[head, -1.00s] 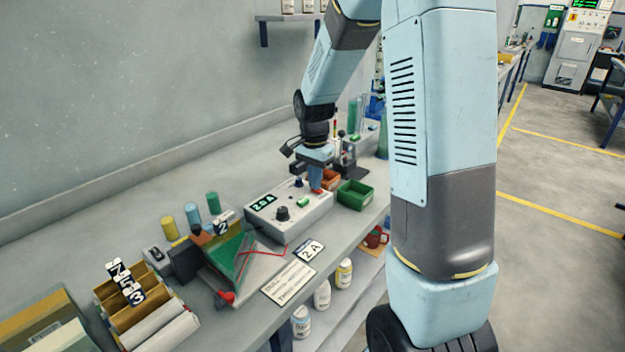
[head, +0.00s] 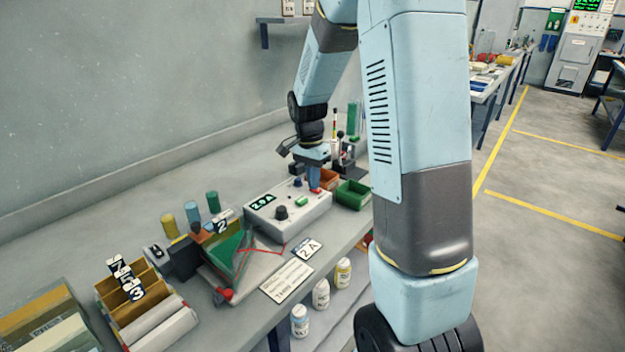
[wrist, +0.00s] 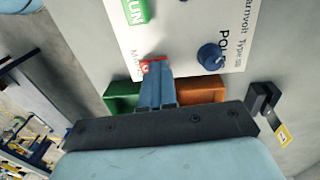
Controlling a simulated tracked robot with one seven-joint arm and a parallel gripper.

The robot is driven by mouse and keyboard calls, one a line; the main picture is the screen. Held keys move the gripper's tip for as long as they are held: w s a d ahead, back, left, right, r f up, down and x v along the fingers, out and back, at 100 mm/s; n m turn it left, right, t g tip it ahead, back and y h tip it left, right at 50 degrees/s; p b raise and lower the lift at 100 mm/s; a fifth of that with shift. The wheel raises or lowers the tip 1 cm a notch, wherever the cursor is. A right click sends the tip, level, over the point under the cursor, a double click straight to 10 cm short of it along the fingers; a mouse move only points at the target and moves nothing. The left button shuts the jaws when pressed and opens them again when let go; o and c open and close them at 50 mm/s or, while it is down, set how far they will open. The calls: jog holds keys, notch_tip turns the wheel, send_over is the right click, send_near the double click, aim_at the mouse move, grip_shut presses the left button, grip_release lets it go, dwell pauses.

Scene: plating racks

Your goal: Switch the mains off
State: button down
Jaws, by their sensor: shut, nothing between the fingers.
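The grey-white power supply box (head: 262,222) stands on the bench, with a lit display (head: 263,201) that seems to read 2.0 A. The red mains switch (wrist: 147,67) is on its panel near the green RUN button (wrist: 136,10); the red also shows in the head view (head: 316,191). My gripper (wrist: 154,90) is shut and empty, pointing down at the panel. Its fingertips are at the red switch and cover part of it. I cannot tell whether they touch it, or which way the switch is set.
A blue knob (wrist: 210,55) is right of the switch in the wrist view. A green bin (head: 353,195) and an orange bin (head: 327,178) stand just beyond the box. A tilted cell with red wire (head: 225,255) and a rack (head: 140,305) stand nearer on the bench.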

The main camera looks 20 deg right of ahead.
jog(key=shift+s+d+f, duration=0.15)
jog(key=shift+s+f, duration=0.05)
jog(key=shift+s, duration=0.2)
jog(key=shift+s+d+f, duration=0.15)
jog(key=shift+s, duration=0.25)
notch_tip(320, 180, up, 15)
jog(key=w+a, duration=0.1)
jog(key=w, duration=0.1)
jog(key=shift+f, duration=0.2)
jog(key=shift+w, duration=0.1)
